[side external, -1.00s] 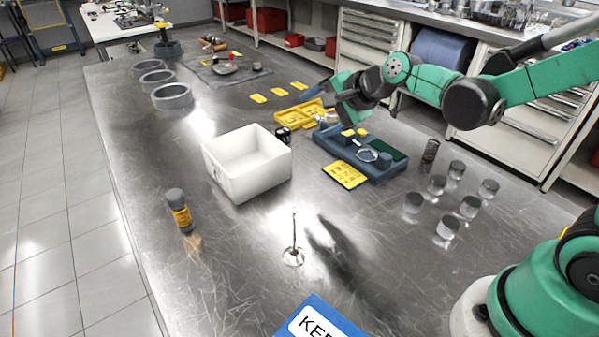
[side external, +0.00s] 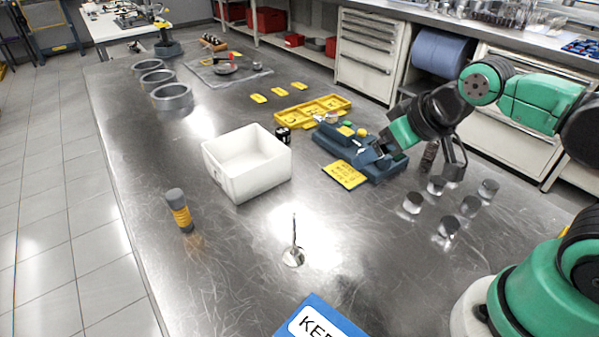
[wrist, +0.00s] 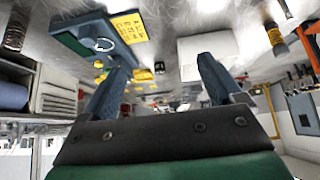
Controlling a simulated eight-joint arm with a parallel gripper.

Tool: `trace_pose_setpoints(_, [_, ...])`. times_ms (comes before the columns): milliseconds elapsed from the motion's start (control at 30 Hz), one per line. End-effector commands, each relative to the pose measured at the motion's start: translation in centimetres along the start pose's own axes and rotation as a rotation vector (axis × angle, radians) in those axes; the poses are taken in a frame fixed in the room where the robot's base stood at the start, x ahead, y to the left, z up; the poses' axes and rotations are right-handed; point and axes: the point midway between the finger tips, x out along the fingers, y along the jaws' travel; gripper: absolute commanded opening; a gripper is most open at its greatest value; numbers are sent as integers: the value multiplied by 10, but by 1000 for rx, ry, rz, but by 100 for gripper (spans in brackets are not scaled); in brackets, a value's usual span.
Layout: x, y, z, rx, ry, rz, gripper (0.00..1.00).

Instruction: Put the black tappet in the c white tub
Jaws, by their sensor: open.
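A small black cylinder (side external: 283,136), which looks like the black tappet, stands on the steel bench just behind the right corner of the white tub (side external: 232,187). The wrist view shows the black cylinder (wrist: 160,68) between the fingers but farther off, and the tub (wrist: 190,62) partly behind the right finger. The tub looks empty. My gripper (side external: 373,156) is over the blue tray, right of the tub and apart from the black cylinder. Its fingers (wrist: 160,65) are spread with nothing between them.
The blue tray (side external: 385,177) and yellow card (side external: 345,174) lie under and beside my gripper. A yellow tray (side external: 312,109) lies behind. Several metal cylinders (side external: 448,228) and a spring (side external: 429,155) stand right; a valve (side external: 293,256) and yellow-banded bottle (side external: 180,212) are in front.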

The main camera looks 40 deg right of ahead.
Motion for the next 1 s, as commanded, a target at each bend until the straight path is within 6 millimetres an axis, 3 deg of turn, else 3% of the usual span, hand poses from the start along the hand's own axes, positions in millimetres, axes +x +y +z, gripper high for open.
trace_pose_setpoints(167, [1, 0, -9, -2, 4, -5, 86])
trace_pose_setpoints(333, [12, 1, -45, -16, 22, -23, 86])
trace_pose_setpoints(467, [31, 4, -79, -32, 41, -41, 86])
trace_pose_setpoints(700, [86, 13, -129, -63, 81, -68, 86])
trace_pose_setpoints(1000, [177, 29, -157, -98, 136, -93, 86])
